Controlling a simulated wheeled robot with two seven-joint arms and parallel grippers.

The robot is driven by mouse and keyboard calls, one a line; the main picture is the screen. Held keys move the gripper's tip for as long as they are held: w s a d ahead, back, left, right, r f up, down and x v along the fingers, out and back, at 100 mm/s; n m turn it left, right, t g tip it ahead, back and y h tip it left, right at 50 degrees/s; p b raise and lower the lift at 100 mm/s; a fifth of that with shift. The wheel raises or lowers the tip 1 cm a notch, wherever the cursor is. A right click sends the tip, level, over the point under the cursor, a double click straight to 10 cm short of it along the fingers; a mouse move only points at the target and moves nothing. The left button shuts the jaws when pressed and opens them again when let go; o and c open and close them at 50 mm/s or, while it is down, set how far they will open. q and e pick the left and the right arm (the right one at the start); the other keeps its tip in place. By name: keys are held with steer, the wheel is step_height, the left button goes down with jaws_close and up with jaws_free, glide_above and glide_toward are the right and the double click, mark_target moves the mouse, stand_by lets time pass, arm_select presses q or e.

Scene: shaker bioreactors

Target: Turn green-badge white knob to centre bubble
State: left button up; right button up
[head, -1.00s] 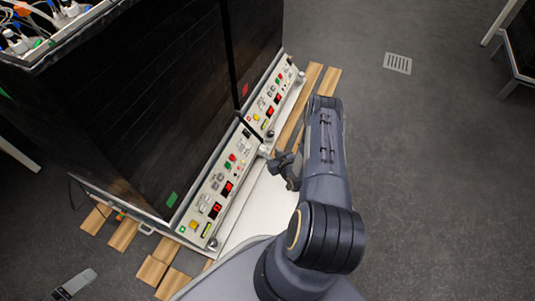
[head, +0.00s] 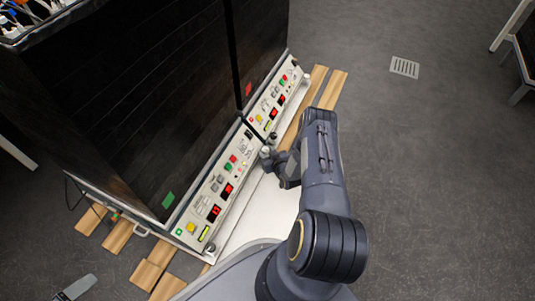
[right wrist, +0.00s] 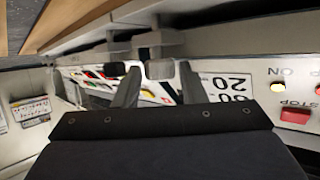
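The near shaker bioreactor has a green badge (head: 168,200) on its dark side. Its sloped control panel (head: 203,205) carries displays, buttons and a yellow-green bubble level (head: 204,233); the bubble is too small to read. A white knob (head: 265,152) sits at this panel's far end, and a dark grey knob (head: 210,247) at its near end. My right gripper (head: 274,160) is at the white knob, partly hidden by my arm. In the right wrist view, its two fingers (right wrist: 160,86) stand apart, with a greyish knob showing between and beyond them. Contact cannot be told. My left gripper is not in view.
A second bioreactor with a red badge (head: 248,89) stands just beyond, with a dark knob (head: 272,136) close to the white one. Wooden planks (head: 332,90) lie beneath and beside the units. Grey floor to the right is open, with a drain grate (head: 404,67).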

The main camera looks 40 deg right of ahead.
steer(key=c, duration=0.7)
steer(key=shift+y, duration=0.3)
steer(key=n+y, duration=0.2)
steer(key=d+n+y, duration=0.1)
steer(key=n+y, duration=0.2)
steer(key=shift+n+g+y, duration=0.3)
steer(key=n+g+y, duration=0.1)
steer(key=n+y, duration=0.2)
steer(key=n+g+y, duration=0.1)
steer(key=y, duration=0.1)
steer(key=shift+w+d+n+g, duration=0.15)
steer(key=shift+d+n+g, duration=0.15)
steer(key=shift+d, duration=0.05)
steer(key=shift+y, duration=0.3)
steer(key=o, duration=0.7)
